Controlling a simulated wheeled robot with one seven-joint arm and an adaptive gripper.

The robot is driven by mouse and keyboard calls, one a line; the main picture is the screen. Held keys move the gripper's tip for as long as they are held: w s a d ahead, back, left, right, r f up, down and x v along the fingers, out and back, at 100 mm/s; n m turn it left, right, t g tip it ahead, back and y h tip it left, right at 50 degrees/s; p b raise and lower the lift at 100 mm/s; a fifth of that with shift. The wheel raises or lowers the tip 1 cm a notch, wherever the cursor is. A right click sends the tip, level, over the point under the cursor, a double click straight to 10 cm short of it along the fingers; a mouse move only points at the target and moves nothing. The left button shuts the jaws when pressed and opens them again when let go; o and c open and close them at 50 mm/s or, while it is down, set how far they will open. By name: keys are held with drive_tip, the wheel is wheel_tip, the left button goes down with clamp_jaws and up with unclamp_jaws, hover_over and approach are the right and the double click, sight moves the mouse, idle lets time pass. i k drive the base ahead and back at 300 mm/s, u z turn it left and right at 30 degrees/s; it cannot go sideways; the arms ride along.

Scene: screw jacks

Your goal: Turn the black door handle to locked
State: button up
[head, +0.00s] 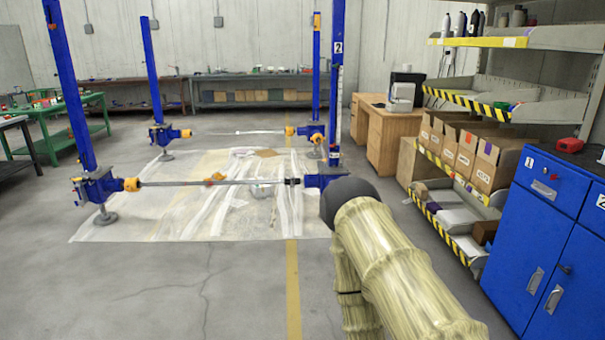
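A blue cabinet (511,253) stands at the right edge of the head view, partly cut off by the frame. A small dark handle (565,268) sits on its right-hand lower door, near the upper left corner of that door. It is too small to tell which way it points. Silver recessed pulls show on both lower doors and on the drawer marked 1 (531,164). My arm, in a pale yellow sleeve, reaches in from the bottom to the left of the cabinet, with a black rounded joint. My gripper is not in view.
Shelving (470,205) with cardboard boxes (488,166) stands behind the cabinet. A red object (569,145) lies on the cabinet top. Blue posts (68,85) with screw jacks and a long bar (215,183) stand ahead on plastic sheeting (100,230). The floor at front left is clear.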

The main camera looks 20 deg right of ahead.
sight(565, 270)
drive_tip(key=z, duration=0.05)
drive_tip(key=i, duration=1.6)
drive_tip(key=z, duration=0.6)
drive_tip(key=i, duration=1.4)
drive_tip(key=z, duration=2)
drive_tip(key=i, duration=0.9)
drive_tip(key=z, duration=0.75)
